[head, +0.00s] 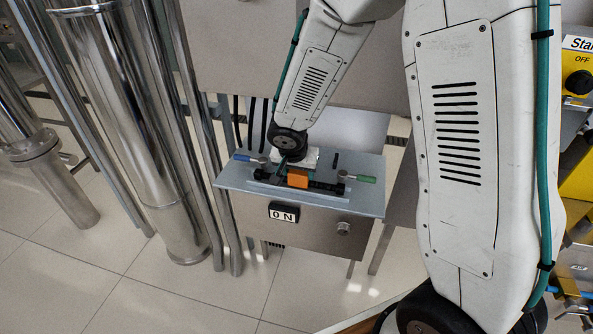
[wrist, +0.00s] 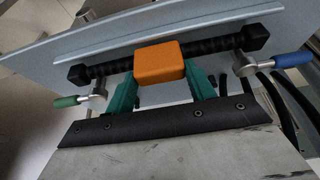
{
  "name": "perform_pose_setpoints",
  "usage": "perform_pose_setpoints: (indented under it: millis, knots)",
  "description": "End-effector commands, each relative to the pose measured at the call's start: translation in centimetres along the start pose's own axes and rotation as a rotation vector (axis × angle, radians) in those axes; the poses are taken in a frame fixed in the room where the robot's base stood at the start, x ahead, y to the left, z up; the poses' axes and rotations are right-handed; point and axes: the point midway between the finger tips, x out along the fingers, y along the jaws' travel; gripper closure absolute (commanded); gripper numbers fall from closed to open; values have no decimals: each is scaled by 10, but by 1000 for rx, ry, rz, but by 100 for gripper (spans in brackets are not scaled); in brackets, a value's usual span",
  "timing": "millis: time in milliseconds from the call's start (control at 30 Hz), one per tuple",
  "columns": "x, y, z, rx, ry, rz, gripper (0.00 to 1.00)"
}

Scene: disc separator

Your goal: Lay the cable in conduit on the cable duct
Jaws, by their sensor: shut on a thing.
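The cable in conduit (wrist: 110,68) is a black ribbed bar with a square block at each end and an orange block (wrist: 160,62) at its middle. It also shows in the head view (head: 325,187), along the front part of the grey cable duct (head: 230,182). My gripper (wrist: 161,78) has its green fingers shut on the orange block, one at each side. In the head view my gripper (head: 296,171) comes down from above, mostly hidden behind the orange block and wrist. I cannot tell whether the conduit touches the duct (wrist: 215,20).
A lever with a blue handle (head: 249,158) and one with a green handle (head: 359,178) stand near the conduit's ends. An "ON" label (head: 284,212) and a knob (head: 343,228) are on the front below. Steel pipes (head: 135,130) stand at left. Dark cables (wrist: 285,100) hang beside the duct.

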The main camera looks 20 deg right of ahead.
Motion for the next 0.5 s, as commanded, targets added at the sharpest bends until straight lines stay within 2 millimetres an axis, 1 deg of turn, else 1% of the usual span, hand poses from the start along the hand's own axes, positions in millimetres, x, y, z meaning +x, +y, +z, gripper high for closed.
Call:
perform_pose_setpoints:
  millis: [67, 433, 467, 500]
  knots:
    - [6, -1, 3, -3, -1, 1, 76]
    - [9, 0, 4, 0, -1, -1, 76]
    - [10, 0, 4, 0, 0, -1, 43]
    - [9, 0, 4, 0, 0, -1, 32]
